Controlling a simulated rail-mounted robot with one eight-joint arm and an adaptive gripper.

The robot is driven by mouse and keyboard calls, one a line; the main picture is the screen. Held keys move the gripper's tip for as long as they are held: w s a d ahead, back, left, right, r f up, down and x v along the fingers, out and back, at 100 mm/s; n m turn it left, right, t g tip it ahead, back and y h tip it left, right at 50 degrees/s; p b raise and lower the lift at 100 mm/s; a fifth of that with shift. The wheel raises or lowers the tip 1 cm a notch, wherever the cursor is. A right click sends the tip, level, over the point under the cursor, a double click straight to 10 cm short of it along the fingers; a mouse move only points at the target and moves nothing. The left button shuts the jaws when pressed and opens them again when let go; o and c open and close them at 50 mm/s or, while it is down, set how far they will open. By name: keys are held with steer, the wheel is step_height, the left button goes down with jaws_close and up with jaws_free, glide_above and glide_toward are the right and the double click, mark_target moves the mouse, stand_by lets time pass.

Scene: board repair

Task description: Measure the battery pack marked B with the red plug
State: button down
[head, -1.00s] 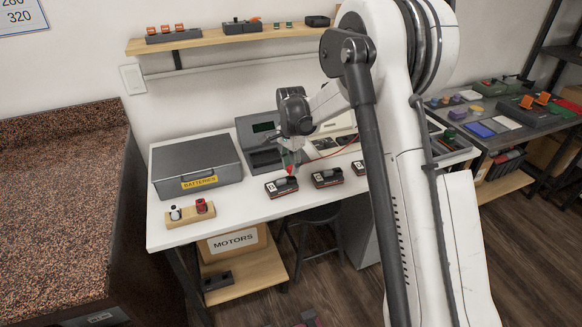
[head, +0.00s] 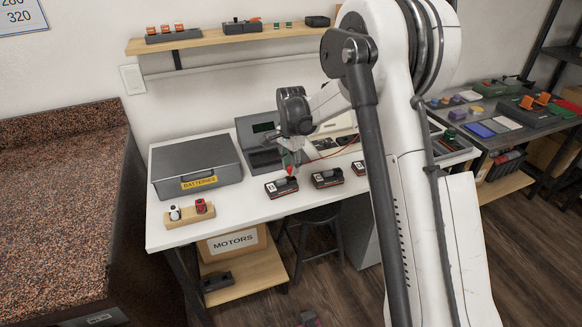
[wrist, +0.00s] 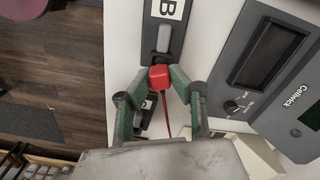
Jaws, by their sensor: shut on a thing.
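The red plug (wrist: 160,77) is between the green fingers of my gripper (wrist: 160,86) in the wrist view, and the gripper is shut on it. A red lead runs back from the plug. The battery pack marked B (wrist: 164,27) is dark with a white label and lies just ahead of the plug. The plug is at the near end of the pack's grey raised part; I cannot tell whether they touch. In the head view my gripper (head: 290,168) is over the leftmost pack (head: 281,188) on the white table; its letter is too small to read.
Two more packs (head: 327,178) (head: 358,168) lie to the right. The Cellwick tester (wrist: 270,52) with a display and knob stands beside pack B. A grey BATTERIES case (head: 196,158) and a wooden holder (head: 190,215) are at the left.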

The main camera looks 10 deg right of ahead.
steer(key=shift+f+b, duration=0.95)
steer(key=shift+b, duration=0.05)
stand_by(2.0)
steer(key=c, duration=1.2)
jaws_free()
steer(key=shift+r+p, duration=0.6)
steer(key=shift+r, duration=1.05)
steer(key=shift+r+p, duration=1.25)
steer(key=shift+r, duration=1.6)
